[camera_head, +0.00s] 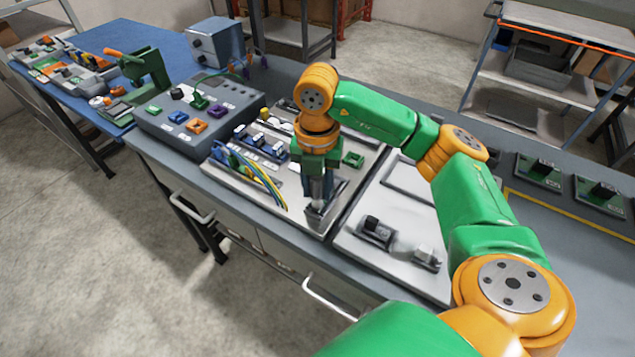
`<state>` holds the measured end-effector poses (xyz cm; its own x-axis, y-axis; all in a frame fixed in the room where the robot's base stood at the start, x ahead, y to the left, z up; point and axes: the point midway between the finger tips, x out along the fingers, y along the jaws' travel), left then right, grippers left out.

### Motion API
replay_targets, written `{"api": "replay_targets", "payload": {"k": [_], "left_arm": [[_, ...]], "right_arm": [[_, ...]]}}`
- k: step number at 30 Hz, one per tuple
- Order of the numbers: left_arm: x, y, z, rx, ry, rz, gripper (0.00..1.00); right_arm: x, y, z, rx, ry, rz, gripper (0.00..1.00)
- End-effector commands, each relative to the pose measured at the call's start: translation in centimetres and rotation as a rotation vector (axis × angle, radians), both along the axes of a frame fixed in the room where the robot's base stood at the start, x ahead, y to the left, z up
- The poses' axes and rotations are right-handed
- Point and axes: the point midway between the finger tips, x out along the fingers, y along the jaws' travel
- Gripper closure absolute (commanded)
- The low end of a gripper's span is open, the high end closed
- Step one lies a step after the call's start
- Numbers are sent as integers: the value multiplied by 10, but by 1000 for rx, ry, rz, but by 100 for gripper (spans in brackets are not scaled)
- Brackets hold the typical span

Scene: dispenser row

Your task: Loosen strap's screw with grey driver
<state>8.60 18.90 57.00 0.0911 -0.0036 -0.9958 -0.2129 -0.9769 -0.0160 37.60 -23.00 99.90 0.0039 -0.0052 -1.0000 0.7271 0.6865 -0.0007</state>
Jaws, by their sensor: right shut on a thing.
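My right gripper (318,184) comes down from the green and orange arm over the light board on the bench. It points downward and is shut on a slim grey thing that looks like the grey driver; the fingers hide most of it. Just below the fingertips is a dark grey block (326,211) at the board's front right corner. I cannot tell whether the driver's tip touches anything. The strap and its screw cannot be made out; the gripper may hide them. My left gripper is not in view.
Blue, yellow and green wires (252,178) arch over the board left of my gripper. A grey control box (197,112) with coloured buttons stands further left. A second light panel (400,250) with two small devices lies to the right. Drawer handles stick out in front.

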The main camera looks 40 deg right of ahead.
Motion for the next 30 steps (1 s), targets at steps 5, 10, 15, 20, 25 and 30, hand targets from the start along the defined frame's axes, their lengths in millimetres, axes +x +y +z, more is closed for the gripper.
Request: {"api": "replay_targets", "payload": {"k": [5,10,15,20,25,30], "left_arm": [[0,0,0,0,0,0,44],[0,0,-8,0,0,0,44],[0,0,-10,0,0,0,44],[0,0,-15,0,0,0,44],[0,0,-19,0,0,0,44],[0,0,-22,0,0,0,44]], "right_arm": [[0,0,0,0,0,20,100],[0,-1,-1,-1,2,349,100],[-1,-1,0,-3,4,605,100],[-1,-2,-2,-3,5,847,100],[-1,-2,-2,-4,7,1173,100],[-1,-3,-2,-3,9,1368,100]]}}
